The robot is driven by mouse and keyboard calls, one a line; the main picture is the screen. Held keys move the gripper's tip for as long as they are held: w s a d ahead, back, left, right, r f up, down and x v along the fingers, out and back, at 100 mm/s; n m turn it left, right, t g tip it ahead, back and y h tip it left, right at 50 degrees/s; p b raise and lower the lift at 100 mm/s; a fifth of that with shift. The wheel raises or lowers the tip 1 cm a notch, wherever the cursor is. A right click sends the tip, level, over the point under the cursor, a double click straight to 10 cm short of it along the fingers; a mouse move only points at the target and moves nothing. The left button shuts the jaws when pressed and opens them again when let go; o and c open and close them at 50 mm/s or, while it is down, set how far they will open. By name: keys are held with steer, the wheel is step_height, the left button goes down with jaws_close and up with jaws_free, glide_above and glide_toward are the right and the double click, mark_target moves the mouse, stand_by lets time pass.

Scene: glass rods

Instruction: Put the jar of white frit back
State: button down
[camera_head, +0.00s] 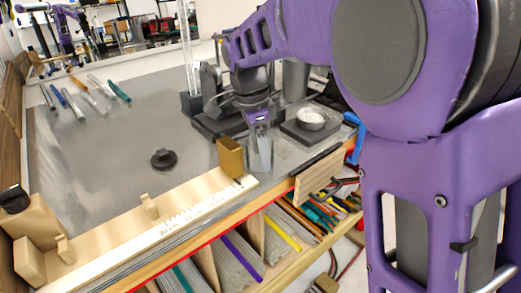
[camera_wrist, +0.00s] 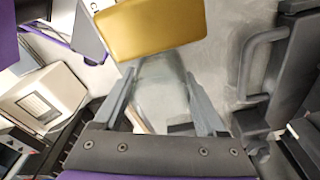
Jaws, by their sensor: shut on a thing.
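My gripper (camera_head: 261,122) is at the bench's right side, shut on a clear glass jar (camera_head: 260,157). In the wrist view the jar (camera_wrist: 160,95) shows as a see-through shape between the two fingers. White frit cannot be made out inside it. The jar looks upright, close to the right of a brass-coloured block (camera_head: 230,157). Whether its base touches the bench is unclear. A small metal dish (camera_head: 311,118) with white material sits on a dark scale (camera_head: 312,132) to the right of my gripper.
A wooden ruled rail (camera_head: 140,222) runs along the bench's front edge. A black round piece (camera_head: 164,159) lies mid-bench. Several glass rods (camera_head: 97,103) lie at the back left. A dark stand (camera_head: 214,120) is behind my gripper. The grey bench's left half is mostly clear.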

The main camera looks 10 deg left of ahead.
jaws_free()
steer(key=shift+f, duration=0.1)
step_height(320, 180, up, 12)
steer(key=a+p, duration=0.1)
steer(key=p, duration=0.1)
steer(key=shift+s+a, duration=0.15)
steer(key=shift+s, duration=0.2)
